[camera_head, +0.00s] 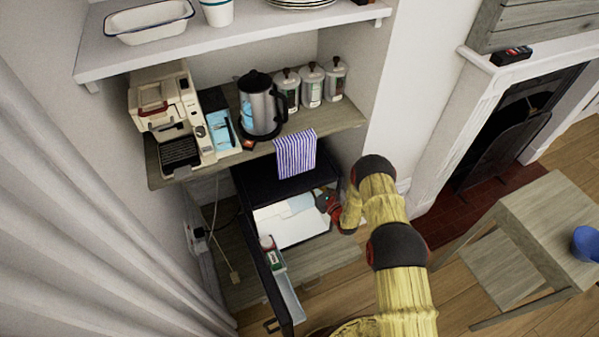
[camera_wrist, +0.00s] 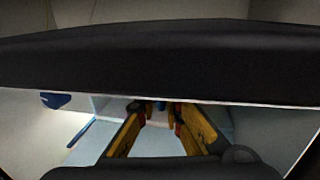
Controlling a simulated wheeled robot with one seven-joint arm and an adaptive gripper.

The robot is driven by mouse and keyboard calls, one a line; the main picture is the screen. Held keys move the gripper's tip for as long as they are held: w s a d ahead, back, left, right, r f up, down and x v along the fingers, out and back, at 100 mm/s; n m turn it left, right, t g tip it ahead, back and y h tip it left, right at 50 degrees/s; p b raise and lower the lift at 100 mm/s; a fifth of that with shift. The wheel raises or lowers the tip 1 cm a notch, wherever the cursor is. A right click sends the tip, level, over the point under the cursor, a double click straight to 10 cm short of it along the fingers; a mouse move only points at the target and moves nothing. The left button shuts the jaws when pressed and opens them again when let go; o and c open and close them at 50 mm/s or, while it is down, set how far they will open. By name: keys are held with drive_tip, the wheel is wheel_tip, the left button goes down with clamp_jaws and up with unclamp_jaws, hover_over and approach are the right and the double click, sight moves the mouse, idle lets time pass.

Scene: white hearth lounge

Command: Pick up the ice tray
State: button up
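No ice tray can be made out with certainty. A small black fridge (camera_head: 268,182) stands open under the wooden shelf, its white interior showing. A pale blue patch (camera_head: 300,203) shows inside it, too small to identify. My gripper (camera_wrist: 158,106) reaches into the fridge from the right; in the head view its fingers are hidden. In the wrist view its yellow fingers are apart, with a small blue bit near the tips that I cannot identify. Pale blue surfaces (camera_wrist: 84,146) lie below and beside the fingers. A dark bar (camera_wrist: 160,62) crosses above them.
The open fridge door (camera_head: 270,284) holds a bottle (camera_head: 269,246) in its rack. The shelf (camera_head: 342,118) carries a coffee machine, a kettle and canisters. A wooden table (camera_head: 552,215) with a blue bowl stands right.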

clamp_jaws()
drive_tip(key=shift+r, duration=0.15)
idle(0.5)
drive_tip(key=shift+r, duration=0.15)
drive_tip(key=shift+s+d, duration=0.15)
drive_tip(key=shift+d, duration=0.05)
drive_tip(key=p+v, duration=0.4)
drive_tip(key=v, duration=2.7)
drive_tip(key=shift+s+d, duration=0.15)
drive_tip(key=shift+s, duration=0.05)
drive_tip(key=shift+r, duration=0.1)
